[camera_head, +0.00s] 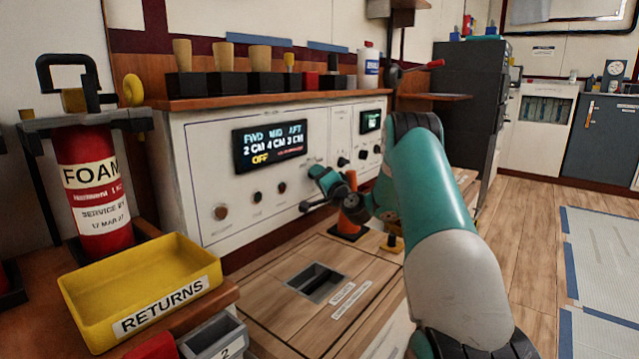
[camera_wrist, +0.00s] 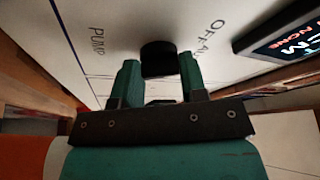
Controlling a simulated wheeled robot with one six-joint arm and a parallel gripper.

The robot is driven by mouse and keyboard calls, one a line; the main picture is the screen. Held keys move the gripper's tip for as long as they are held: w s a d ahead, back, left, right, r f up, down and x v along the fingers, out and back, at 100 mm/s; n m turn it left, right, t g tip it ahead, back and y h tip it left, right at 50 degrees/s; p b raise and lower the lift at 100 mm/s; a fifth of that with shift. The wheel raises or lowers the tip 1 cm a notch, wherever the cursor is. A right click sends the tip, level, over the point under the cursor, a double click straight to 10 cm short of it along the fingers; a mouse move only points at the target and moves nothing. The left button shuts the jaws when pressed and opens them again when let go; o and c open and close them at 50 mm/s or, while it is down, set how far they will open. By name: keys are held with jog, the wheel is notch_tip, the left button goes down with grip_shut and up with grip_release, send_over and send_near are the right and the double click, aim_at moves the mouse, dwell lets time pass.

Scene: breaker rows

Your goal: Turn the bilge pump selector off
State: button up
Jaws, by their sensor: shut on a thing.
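The pump selector is a black knob (camera_wrist: 158,55) on the white panel. In the wrist view it sits between the two fingertips of my gripper (camera_wrist: 158,70), which is shut on it. The printed word PUMP lies to the left of the knob and OFF to its upper right. I cannot tell the knob's exact pointing. In the head view my gripper (camera_head: 308,189) is against the panel front and hides the knob. The display (camera_head: 270,146) shows FWD, MID and AFT with 2, 4 and 3 CM, and OFF in yellow below.
An orange cone-like object (camera_head: 347,222) stands close under my arm. A yellow RETURNS tray (camera_head: 140,285) and a red foam extinguisher (camera_head: 95,195) are at the left. Open floor lies at the right.

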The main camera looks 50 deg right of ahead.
jog(key=o, duration=0.9)
jog(key=b+v, duration=1.6)
jog(key=v, duration=0.1)
jog(key=shift+s, duration=0.25)
